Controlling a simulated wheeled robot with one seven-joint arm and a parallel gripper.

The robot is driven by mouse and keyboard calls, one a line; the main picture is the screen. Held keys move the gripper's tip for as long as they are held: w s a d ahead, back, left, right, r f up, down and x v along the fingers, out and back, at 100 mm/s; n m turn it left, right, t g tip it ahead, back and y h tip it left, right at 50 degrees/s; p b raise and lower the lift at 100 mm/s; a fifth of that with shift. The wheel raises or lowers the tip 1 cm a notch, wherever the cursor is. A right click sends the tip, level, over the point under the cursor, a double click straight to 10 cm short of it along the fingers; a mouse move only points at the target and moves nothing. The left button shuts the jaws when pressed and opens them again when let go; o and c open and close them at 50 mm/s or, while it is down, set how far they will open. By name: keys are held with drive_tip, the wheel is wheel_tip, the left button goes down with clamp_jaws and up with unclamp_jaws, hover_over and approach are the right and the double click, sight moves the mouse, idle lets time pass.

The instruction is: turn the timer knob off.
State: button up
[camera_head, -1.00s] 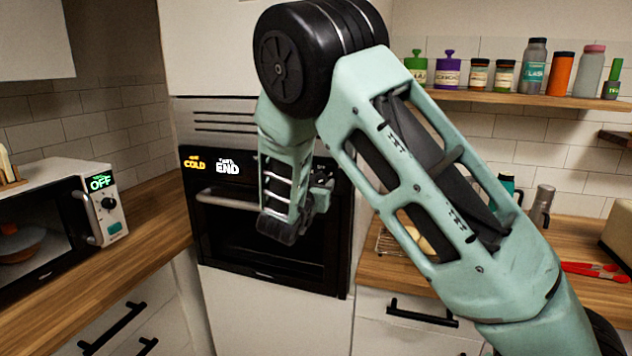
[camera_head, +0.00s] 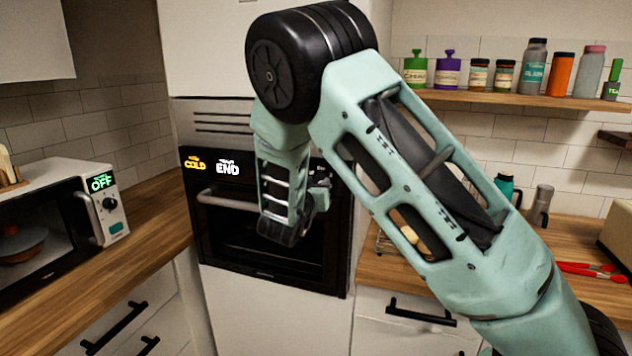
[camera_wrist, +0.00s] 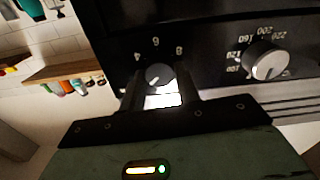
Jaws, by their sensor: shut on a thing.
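The black built-in oven (camera_head: 262,268) stands in the tall white cabinet. My gripper (camera_wrist: 160,88) is shut on this knob, one finger on each side. In the head view my wrist hides the knob and the fingertips. A bright white patch shows between the fingers.
A second, silver-faced knob (camera_wrist: 265,60) with numbers such as 160 and 200 sits beside the gripper. The oven handle (camera_head: 218,196) runs below the panel. A microwave (camera_head: 60,232) reading OFF is on the left counter. Jars line the shelf (camera_head: 500,98) on the right.

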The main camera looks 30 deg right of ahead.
drive_tip(key=n+p, duration=0.4)
drive_tip(key=n, duration=0.1)
drive_tip(key=shift+r, duration=0.15)
drive_tip(key=shift+n+p, duration=1.55)
drive_tip(key=shift+n, duration=0.95)
drive_tip(key=shift+a+f, duration=0.1)
drive_tip(key=shift+f, duration=0.1)
drive_tip(key=o, duration=1)
drive_tip(key=shift+a, duration=0.1)
drive_tip(key=b+v, duration=0.5)
drive_tip(key=v, duration=1.2)
drive_tip(key=shift+s, duration=0.1)
drive_tip(key=shift+a+f, duration=0.1)
